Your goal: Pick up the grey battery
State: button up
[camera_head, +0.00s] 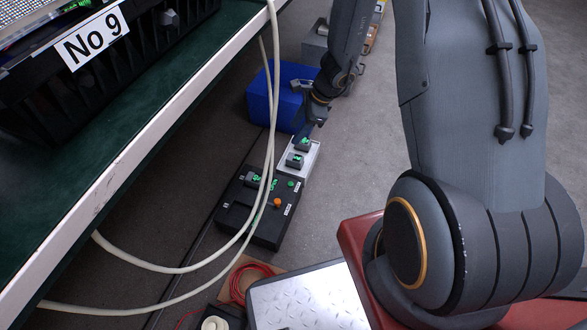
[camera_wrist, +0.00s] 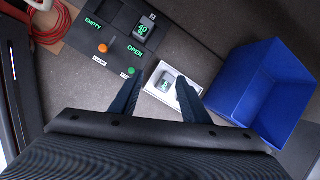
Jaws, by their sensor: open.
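A grey battery (camera_wrist: 167,82) with a green display lies in a small white tray (camera_wrist: 157,94), seen between my fingertips in the wrist view. In the head view two grey blocks with green displays, one nearer (camera_head: 294,160) and one farther (camera_head: 302,144), show on the white tray (camera_head: 312,160). Another grey battery (camera_wrist: 142,31), reading 40, sits in the black box (camera_wrist: 112,48). My gripper (camera_wrist: 160,80) is open and empty, pointing down over the tray. In the head view its fingers (camera_head: 308,128) are close to the farther block; contact cannot be told.
An open blue bin (camera_wrist: 265,85) stands right of the tray. The black box has an orange knob (camera_head: 277,202) and a green button (camera_head: 291,183). Pale cables (camera_head: 268,130) hang across it. A green shelf (camera_head: 120,130) edges the left.

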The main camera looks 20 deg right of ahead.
aim_at(296, 158)
jog(key=w+d+f+m+b, duration=0.1)
jog(key=f+b, duration=0.1)
jog(key=f, duration=0.3)
jog(key=w+d+f+m+b, duration=0.1)
jog(key=f+m+b, duration=0.1)
jog(key=f, duration=0.4)
jog(key=w+d+f+m+b, duration=0.1)
jog(key=w+f+m+b, duration=0.1)
jog(key=f, duration=0.3)
jog(key=shift+f+t+h, duration=0.3)
jog(key=shift+f, duration=0.05)
jog(key=shift+b+x, duration=2.5)
jog(key=shift+x, duration=1.25)
jog(key=shift+r, duration=0.1)
jog(key=c, duration=1.1)
